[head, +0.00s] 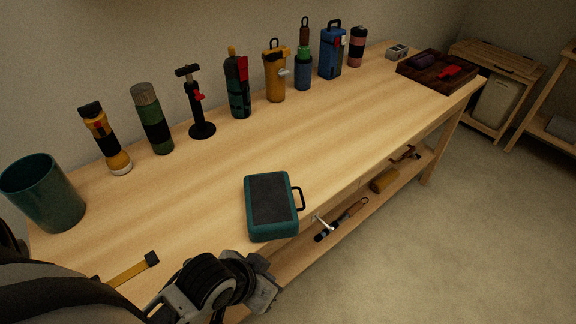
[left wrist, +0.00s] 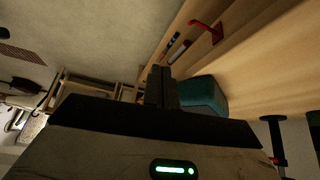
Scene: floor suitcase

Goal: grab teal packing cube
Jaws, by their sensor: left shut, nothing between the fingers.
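The teal packing cube (head: 272,206), a rounded teal box with a dark grey top panel and a dark side handle, lies flat near the front edge of the workbench. It also shows in the left wrist view (left wrist: 204,94), partly hidden behind my fingers. My left gripper (left wrist: 161,86) is shut and empty, its dark fingers together. In the head view my left wrist is low in the picture, below the cube at the bench's front edge, apart from the cube. My right gripper is in neither view.
A teal cup (head: 43,192), a yellow flashlight (head: 106,138) and several tools stand along the back of the bench (head: 345,140). A dark tray (head: 437,72) sits at the far end. Tools lie on the lower shelf. The bench middle is clear.

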